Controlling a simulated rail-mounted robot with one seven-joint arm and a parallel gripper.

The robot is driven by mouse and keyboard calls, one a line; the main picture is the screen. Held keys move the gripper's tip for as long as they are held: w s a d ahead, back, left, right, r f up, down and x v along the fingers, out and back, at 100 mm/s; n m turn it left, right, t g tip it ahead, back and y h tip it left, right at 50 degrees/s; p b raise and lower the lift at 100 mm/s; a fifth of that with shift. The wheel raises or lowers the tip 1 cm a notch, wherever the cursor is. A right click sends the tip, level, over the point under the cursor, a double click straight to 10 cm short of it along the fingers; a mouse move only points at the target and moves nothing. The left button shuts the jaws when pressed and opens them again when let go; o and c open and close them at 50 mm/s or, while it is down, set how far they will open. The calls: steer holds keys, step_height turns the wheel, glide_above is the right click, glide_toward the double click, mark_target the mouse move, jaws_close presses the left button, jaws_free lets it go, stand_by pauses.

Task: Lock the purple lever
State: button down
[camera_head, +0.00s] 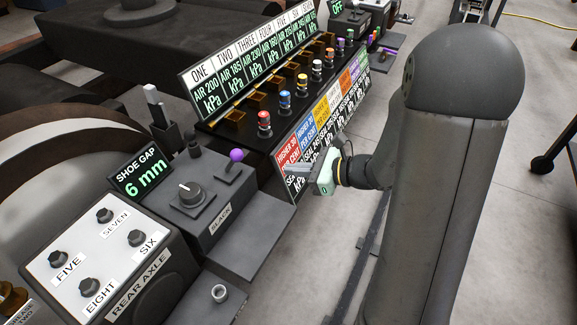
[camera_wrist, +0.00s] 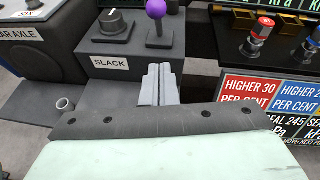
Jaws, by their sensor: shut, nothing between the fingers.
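The purple lever (camera_head: 236,156) has a round purple knob on a short grey stem. It stands on the dark box labelled SLACK, to the right of a black rotary knob. In the wrist view the purple lever (camera_wrist: 156,10) is near the top middle, its stem rising from a slot plate. My gripper (camera_head: 290,170) is shut and empty, to the right of the lever and apart from it in the head view. In the wrist view my gripper's fingertips (camera_wrist: 160,72) are together, below the lever and in front of the box face.
The SLACK box (camera_head: 222,213) has a rotary knob (camera_head: 190,193) beside the lever. A SHOE GAP display (camera_head: 142,174) reads 6 mm behind it. The REAR AXLE panel (camera_head: 105,250) is at lower left. A row of coloured knobs (camera_head: 285,101) stands behind my gripper.

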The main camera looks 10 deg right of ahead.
steer(key=b, duration=0.1)
glide_toward(232, 161)
step_height(232, 161, down, 3)
steer(key=d, duration=0.1)
steer(key=shift+w+a+r, duration=0.35)
steer(key=shift+w+a, duration=0.25)
steer(key=shift+a, duration=0.2)
steer(key=shift+w+a+r, duration=0.35)
steer(key=shift+w+a, duration=0.2)
steer(key=shift+a, duration=0.2)
steer(key=shift+r, duration=0.1)
